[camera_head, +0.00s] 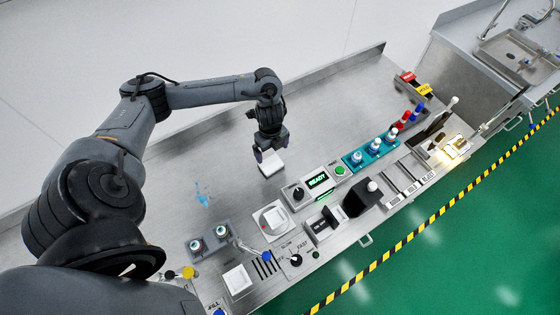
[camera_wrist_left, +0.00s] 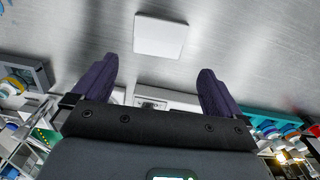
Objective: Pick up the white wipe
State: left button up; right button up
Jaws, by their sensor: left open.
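The white wipe (camera_head: 270,164) is a small flat white square on the bare metal bench top. It also shows in the left wrist view (camera_wrist_left: 160,37), beyond the fingertips and roughly centred between them. My left gripper (camera_head: 270,148) points down right by the wipe, and part of the wipe is hidden behind it in the head view. In the left wrist view its two dark purple fingers (camera_wrist_left: 158,68) are apart with nothing between them. I cannot tell the exact height above the bench. My right gripper is not in view.
A blue spill (camera_head: 203,198) lies on the bench. Along the front edge stand a READY display (camera_head: 318,180), a teal rack (camera_head: 369,155) with bottles, a white square dish (camera_head: 272,219) and knobs. A sink (camera_head: 520,58) is at the far right. The bench behind the wipe is clear.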

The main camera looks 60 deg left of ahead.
aim_at(272, 165)
pick_arm(q)
jog(key=f, duration=0.1)
jog(key=f+b, duration=0.1)
jog(key=f, duration=0.2)
jog(key=shift+s+d, duration=0.2)
jog(key=shift+s, duration=0.05)
jog(key=shift+w+a+f+b, duration=0.1)
jog(key=shift+f+b, duration=0.2)
jog(key=shift+f, duration=2.55)
jog(key=c, duration=0.7)
jog(key=shift+c, duration=0.2)
jog(key=shift+r, duration=0.1)
